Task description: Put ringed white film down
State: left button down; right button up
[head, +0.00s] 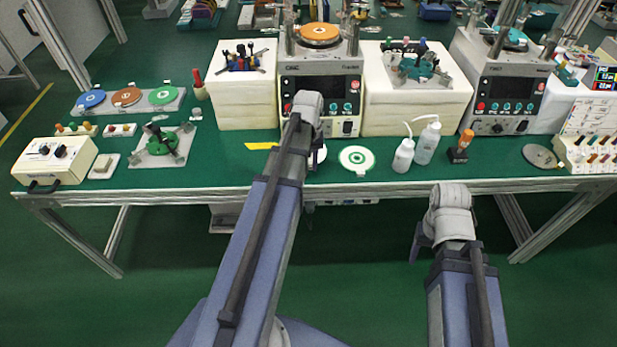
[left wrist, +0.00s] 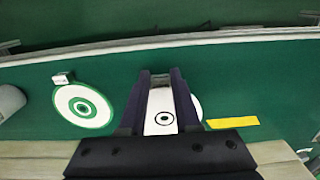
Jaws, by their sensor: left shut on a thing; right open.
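A white film with a dark ring (left wrist: 165,120) shows between the fingers of my left gripper (left wrist: 160,82) in the left wrist view. The gripper is shut on it, apparently at a small tab near the fingertips. In the head view only a white edge of this film (head: 320,154) shows beside my left arm, near the table's front edge; the arm hides the fingertips. I cannot tell whether the film touches the table. My right gripper (head: 420,245) is open and empty in front of the table, low and to the right.
A white disc with a green ring (head: 357,159) lies just right of the held film. A yellow strip (head: 262,146) lies left. White bottles (head: 404,155) stand further right. A lapping machine (head: 320,95) stands behind. The green tabletop (head: 235,160) is clear at front left.

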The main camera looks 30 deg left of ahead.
aim_at(309, 179)
pick_arm(q)
jog(key=shift+f+b, duration=1.75)
jog(key=shift+b, duration=0.05)
jog(key=shift+f, duration=0.2)
jog(key=c, duration=0.6)
grip_release()
jog(key=shift+r, duration=0.15)
notch_tip(309, 179, up, 12)
jog(key=p, duration=1.2)
jog(key=shift+r, duration=0.1)
